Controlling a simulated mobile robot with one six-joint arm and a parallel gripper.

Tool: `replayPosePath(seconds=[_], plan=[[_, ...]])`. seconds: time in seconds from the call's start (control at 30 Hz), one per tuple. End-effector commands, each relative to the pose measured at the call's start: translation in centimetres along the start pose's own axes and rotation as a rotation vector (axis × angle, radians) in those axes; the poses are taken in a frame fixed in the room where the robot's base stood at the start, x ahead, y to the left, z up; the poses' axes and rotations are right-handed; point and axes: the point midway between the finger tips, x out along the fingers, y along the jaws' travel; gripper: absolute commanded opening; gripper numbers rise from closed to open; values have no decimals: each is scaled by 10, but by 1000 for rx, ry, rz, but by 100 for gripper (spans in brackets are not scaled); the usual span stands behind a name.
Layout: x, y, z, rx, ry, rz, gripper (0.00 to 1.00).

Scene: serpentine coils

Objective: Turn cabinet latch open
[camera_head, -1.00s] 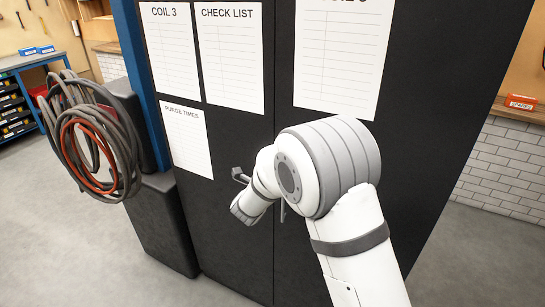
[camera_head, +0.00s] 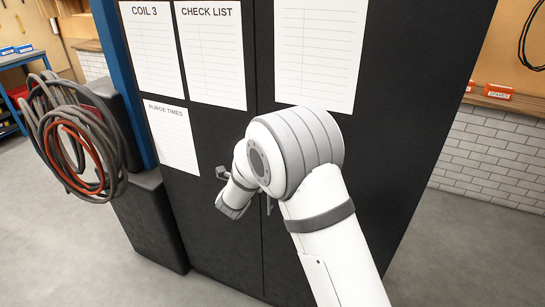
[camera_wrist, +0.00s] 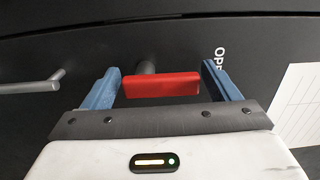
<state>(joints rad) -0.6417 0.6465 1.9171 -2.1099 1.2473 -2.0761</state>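The dark cabinet (camera_head: 215,135) fills the middle of the head view, with a vertical seam between its doors. In the wrist view a red latch handle (camera_wrist: 160,84) lies crosswise on a grey post, close to the dark door (camera_wrist: 190,30). My gripper (camera_wrist: 161,69) is open, with one blue finger at each end of the red handle. A gap shows at the right finger; the left finger is very near or touching the handle. In the head view my arm hides the latch and most of my gripper (camera_head: 222,173).
A grey bar handle (camera_wrist: 32,87) sticks out left of the latch in the wrist view. Paper sheets (camera_head: 212,55) hang on the doors. Coiled hoses (camera_head: 75,140) hang left of the cabinet. Grey floor is open at the right (camera_head: 460,245).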

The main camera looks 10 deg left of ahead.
Motion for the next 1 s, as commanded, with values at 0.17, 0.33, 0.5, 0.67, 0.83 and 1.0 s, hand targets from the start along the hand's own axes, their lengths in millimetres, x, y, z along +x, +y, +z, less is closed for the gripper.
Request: replayPosePath(seconds=[0.17, 0.33, 0.5, 0.67, 0.83, 1.0], plan=[[0, 0, -1, 1, 2, 0, 90], [-1, 0, -1, 2, 2, 0, 90], [-20, 2, 0, 2, 0, 0, 90], [-49, 2, 0, 2, -2, -1, 90], [-71, 1, -1, 1, 0, 0, 90], [-79, 0, -2, 1, 3, 0, 90]])
